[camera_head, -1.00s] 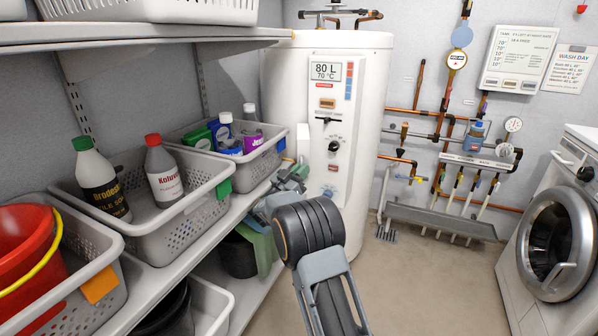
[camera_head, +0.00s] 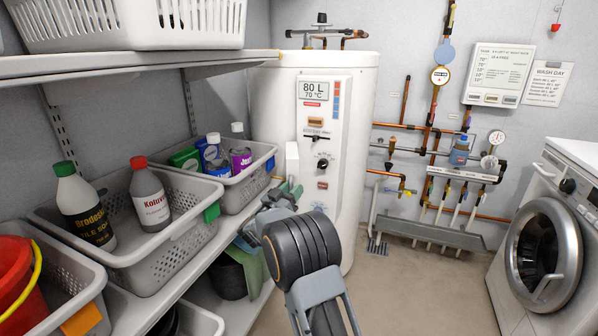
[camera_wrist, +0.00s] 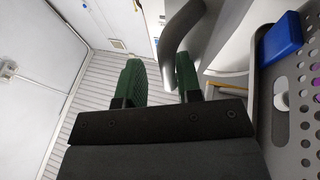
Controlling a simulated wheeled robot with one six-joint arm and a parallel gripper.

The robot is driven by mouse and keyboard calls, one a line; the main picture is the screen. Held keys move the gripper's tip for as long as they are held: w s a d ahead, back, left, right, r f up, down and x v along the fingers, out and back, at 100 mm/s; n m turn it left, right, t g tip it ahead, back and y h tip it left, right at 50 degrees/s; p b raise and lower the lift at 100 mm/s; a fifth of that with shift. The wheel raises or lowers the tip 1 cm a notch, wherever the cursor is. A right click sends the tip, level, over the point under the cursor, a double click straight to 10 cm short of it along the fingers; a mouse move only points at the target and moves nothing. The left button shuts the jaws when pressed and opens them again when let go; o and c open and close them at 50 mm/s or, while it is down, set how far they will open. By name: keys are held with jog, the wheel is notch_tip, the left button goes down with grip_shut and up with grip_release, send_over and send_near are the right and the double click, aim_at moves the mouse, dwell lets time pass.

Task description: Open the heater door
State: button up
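The heater (camera_head: 265,110) is a tall white cylinder against the back wall, in the head view. Its flat front panel (camera_head: 341,100) carries a display reading 80 L and 70 °C, dark knobs and a small red label. This panel looks closed. A narrow white upright piece (camera_head: 292,163) stands at its left edge; I cannot tell whether it is a handle. My gripper (camera_head: 290,190) is low in front of the heater's left side, partly hidden by my arm. In the wrist view, its green fingers (camera_wrist: 158,82) are apart with nothing clearly between them. A grey curved piece (camera_wrist: 182,32) lies just beyond them.
The shelf (camera_head: 205,262) on the left holds grey crates (camera_head: 170,240) with bottles, close beside my arm. A washing machine (camera_head: 543,250) stands on the right. Pipes (camera_head: 430,150) line the back wall. The floor (camera_head: 425,285) between heater and washer is clear.

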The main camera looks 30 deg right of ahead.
jog(key=o, duration=0.8)
jog(key=shift+m+h, duration=0.4)
jog(key=s+r, duration=0.1)
jog(key=r, duration=0.2)
jog(key=s+a+r+p, duration=0.1)
jog(key=r, duration=0.2)
jog(key=s+r, duration=0.1)
jog(key=r, duration=0.2)
jog(key=shift+a+r+p, duration=0.15)
jog(key=shift+a+p, duration=0.1)
jog(key=shift+p, duration=0.15)
jog(key=shift+c, duration=0.2)
jog(key=shift+s+a+r, duration=0.7)
jog(key=shift+s+a, duration=0.25)
jog(key=c, duration=0.8)
jog(key=shift+o, duration=0.2)
jog(key=s+r+p, duration=0.1)
jog(key=s+r, duration=0.1)
jog(key=s, duration=0.5)
jog(key=shift+s+a, duration=0.3)
jog(key=shift+f, duration=0.1)
